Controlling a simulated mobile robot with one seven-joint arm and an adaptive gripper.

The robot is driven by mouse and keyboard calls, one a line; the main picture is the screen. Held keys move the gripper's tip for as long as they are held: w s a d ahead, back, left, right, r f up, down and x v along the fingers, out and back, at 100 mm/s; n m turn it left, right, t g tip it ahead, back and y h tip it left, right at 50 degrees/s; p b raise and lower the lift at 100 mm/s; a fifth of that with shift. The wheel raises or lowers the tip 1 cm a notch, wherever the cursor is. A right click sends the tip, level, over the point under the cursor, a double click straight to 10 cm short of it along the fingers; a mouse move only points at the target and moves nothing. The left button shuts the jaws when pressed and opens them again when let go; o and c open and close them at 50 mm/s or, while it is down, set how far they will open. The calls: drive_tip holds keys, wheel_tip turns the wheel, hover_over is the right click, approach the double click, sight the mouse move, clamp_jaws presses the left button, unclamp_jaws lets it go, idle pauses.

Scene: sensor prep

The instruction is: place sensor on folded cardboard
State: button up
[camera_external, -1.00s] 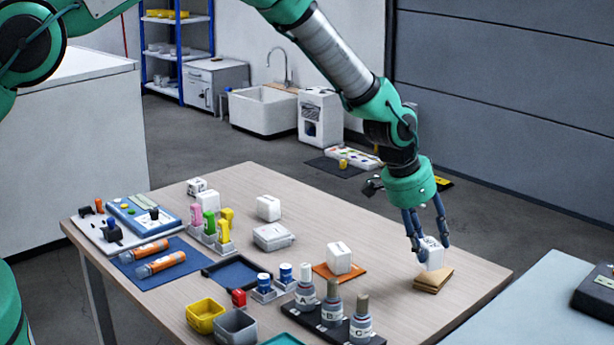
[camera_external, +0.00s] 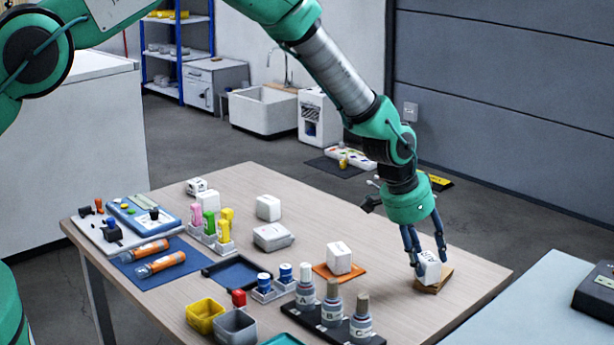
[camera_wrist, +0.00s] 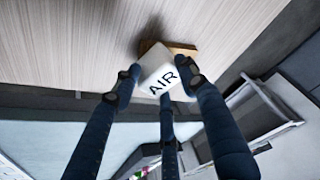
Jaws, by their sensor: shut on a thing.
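A white block-shaped sensor is between the fingers of my gripper (camera_external: 427,257) near the table's right edge. In the wrist view the sensor (camera_wrist: 160,74) shows the letters "AIR", with dark blue fingers pressed on its sides. The sensor also shows in the external view (camera_external: 429,268), slightly tilted. The folded cardboard (camera_external: 434,284), a small brown piece, is right below and partly behind it. In the wrist view the cardboard (camera_wrist: 182,47) is mostly hidden behind the sensor. I cannot tell whether the sensor touches the cardboard.
Another white block (camera_external: 339,258) sits on an orange mat (camera_external: 321,273) to the left. A black rack (camera_external: 367,339) with several labelled bottles stands in front. More white blocks, trays and bins fill the left side.

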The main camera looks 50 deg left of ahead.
drive_tip(key=o, duration=1.5)
drive_tip(key=shift+p+v, duration=0.6)
drive_tip(key=shift+v, duration=5.4)
drive_tip(key=shift+r, duration=0.15)
